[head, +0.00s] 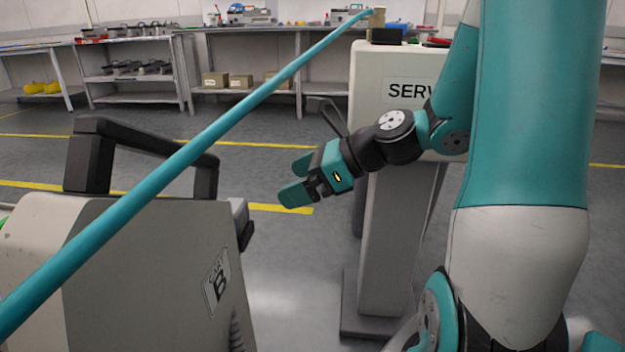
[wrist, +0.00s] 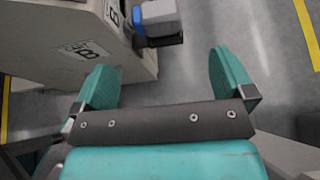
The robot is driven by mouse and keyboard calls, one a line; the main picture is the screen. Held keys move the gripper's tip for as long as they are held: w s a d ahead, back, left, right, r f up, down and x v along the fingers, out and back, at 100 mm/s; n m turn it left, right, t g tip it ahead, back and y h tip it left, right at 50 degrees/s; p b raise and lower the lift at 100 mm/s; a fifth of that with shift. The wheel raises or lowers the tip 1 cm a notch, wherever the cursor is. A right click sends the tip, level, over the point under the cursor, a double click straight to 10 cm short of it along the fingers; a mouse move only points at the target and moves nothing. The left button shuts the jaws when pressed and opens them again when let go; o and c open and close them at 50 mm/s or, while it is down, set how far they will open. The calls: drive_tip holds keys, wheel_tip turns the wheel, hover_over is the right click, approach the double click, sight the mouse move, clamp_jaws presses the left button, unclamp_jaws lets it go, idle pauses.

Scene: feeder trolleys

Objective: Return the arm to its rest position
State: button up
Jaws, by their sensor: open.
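My gripper (head: 291,178) is in the middle of the head view, at the end of my teal and black arm, which comes in from the right. Its two teal fingers are apart with nothing between them. In the wrist view my gripper (wrist: 165,82) also shows open, with grey floor between and beyond the fingertips. It is in the air to the right of the cart marked B (head: 95,235), apart from it in the head view.
A pale pedestal lettered "SERV" (head: 370,85) stands behind my arm. A teal pole or hose (head: 190,150) crosses the head view diagonally. A blue and grey part (wrist: 158,18) sits at the cart's side. Workbenches (head: 240,30) line the back; yellow-lined floor lies between.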

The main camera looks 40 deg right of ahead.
drive_tip(key=shift+v, duration=1.35)
drive_tip(key=s+a+r+n+g+p, duration=0.2)
drive_tip(key=a+r+n+g+p, duration=0.1)
drive_tip(key=a+n, duration=0.45)
drive_tip(key=s+a+r+n+g+p, duration=0.2)
drive_tip(key=s+a+n+g+p, duration=0.15)
drive_tip(key=a+n, duration=0.4)
drive_tip(key=s+a+r+n+g+h+p, duration=0.4)
drive_tip(key=s+r+n+p, duration=0.35)
drive_tip(key=n, duration=1.25)
wheel_tip(320, 180, up, 37)
drive_tip(key=t+p, duration=0.1)
drive_tip(key=p, duration=3.5)
drive_tip(key=shift+s+a+p, duration=0.25)
drive_tip(key=shift+s+p, duration=0.05)
drive_tip(key=shift+s, duration=0.1)
